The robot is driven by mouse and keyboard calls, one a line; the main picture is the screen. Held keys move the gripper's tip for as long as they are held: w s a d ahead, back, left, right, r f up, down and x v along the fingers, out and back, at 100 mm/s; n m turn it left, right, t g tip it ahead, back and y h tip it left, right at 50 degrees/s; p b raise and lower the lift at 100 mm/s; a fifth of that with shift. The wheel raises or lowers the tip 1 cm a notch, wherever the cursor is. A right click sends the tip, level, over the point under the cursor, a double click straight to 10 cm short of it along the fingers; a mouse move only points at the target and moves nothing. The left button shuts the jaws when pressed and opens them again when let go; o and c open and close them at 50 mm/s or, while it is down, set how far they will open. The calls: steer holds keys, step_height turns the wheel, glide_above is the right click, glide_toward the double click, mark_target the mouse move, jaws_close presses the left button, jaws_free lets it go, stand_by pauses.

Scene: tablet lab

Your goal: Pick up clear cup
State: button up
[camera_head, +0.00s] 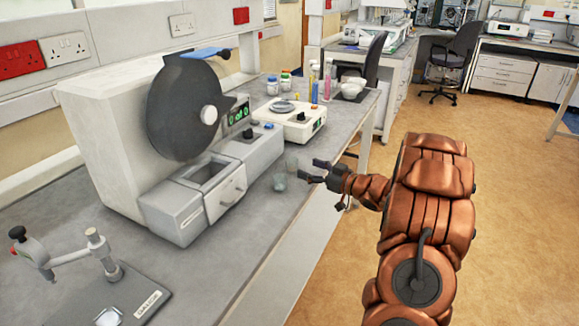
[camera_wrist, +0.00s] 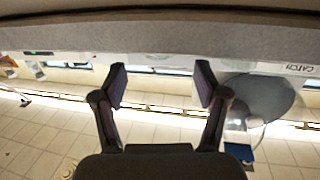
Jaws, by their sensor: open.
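A clear cup (camera_head: 280,182) stands on the grey bench, right of the tablet machine's drawer. A second clear cup (camera_head: 292,163) stands just behind it, closer to the scale. Both are small and faint in the head view. My gripper (camera_head: 309,169) is open and empty, just right of the cups over the bench's right edge, with its fingers pointing left towards them. In the wrist view my gripper (camera_wrist: 161,85) shows two spread fingers with nothing between them. I cannot make out either cup clearly in the wrist view.
A large tablet machine (camera_head: 110,135) with a dark disc fills the bench's left side. A white scale (camera_head: 290,118) stands behind the cups, with tubes (camera_head: 327,80) and white bowls (camera_head: 352,88) beyond. A small tester (camera_head: 110,290) is in front. The bench (camera_head: 245,240) before the cups is clear.

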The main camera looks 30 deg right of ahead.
mark_target(297, 164)
steer(key=p+x, duration=0.1)
steer(key=x, duration=0.5)
steer(key=shift+w+a, duration=0.1)
steer(key=shift+w, duration=0.1)
steer(key=shift+w+a+f+p, duration=0.15)
steer(key=shift+w+p, duration=0.2)
steer(key=shift+w, duration=0.15)
steer(key=c, duration=0.9)
